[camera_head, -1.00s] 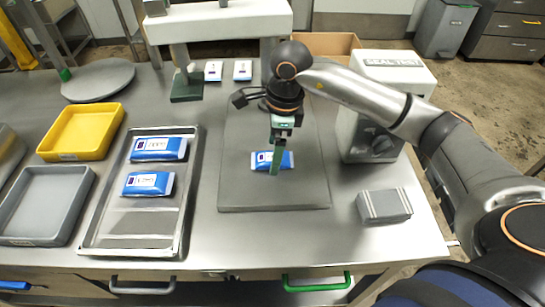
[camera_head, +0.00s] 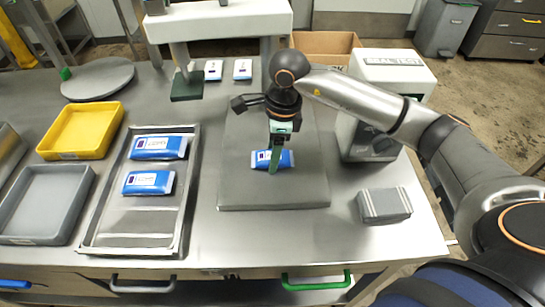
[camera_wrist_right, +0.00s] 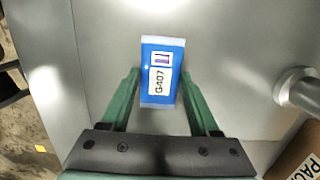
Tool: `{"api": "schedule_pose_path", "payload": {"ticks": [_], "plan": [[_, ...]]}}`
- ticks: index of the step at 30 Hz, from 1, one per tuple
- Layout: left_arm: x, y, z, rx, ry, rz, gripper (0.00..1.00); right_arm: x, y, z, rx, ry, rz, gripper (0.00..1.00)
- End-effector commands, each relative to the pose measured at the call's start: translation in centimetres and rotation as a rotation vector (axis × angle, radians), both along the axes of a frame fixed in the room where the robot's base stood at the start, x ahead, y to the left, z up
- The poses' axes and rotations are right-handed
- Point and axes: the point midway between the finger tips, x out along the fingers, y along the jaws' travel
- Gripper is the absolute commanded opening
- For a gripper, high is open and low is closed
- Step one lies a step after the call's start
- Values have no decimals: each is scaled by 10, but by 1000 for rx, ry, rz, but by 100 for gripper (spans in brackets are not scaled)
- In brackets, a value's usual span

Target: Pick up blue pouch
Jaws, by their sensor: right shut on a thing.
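A blue pouch (camera_head: 260,160) with white ends and a label lies flat on the grey mat (camera_head: 275,195) in the middle of the table. In the right wrist view the pouch (camera_wrist_right: 160,95) stands lengthwise between the green fingers, and its label reads G407. My right gripper (camera_head: 274,165) is shut on this pouch from above, one finger along each long side. The near finger hides the middle of the pouch in the head view. Two more blue pouches, a far one (camera_head: 160,147) and a near one (camera_head: 148,183), lie in the metal tray (camera_head: 130,243). My left gripper is out of view.
A yellow tray (camera_head: 82,131) and a grey tray (camera_head: 47,204) are at the left. A white seal tester (camera_head: 392,72) and a striped grey block (camera_head: 384,205) stand at the right. A white-topped stand (camera_head: 220,20) is behind the mat.

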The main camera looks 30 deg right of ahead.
Motion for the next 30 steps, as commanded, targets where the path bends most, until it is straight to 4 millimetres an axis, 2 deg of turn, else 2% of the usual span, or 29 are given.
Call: {"api": "schedule_pose_path", "payload": {"ticks": [1, 6, 7, 8, 17, 20, 23, 30], "plan": [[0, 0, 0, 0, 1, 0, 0, 0, 0, 0, 0, -1, 0, 24], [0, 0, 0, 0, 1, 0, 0, 0, 0, 0, 0, -1, 0, 6], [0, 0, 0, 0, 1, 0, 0, 0, 0, 0, 0, -1, 0, 6], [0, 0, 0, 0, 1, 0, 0, 0, 0, 0, 0, -1, 0, 0], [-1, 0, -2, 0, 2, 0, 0, 1, 0, 6, 0, -3, 0, 0], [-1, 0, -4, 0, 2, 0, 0, 1, 0, 16, 0, -6, 0, 0], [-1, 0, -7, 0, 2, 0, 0, 0, 1, 36, 0, -8, 2, 0], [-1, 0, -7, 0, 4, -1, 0, -43, 26, 92, 0, -9, 7, 0]]}}
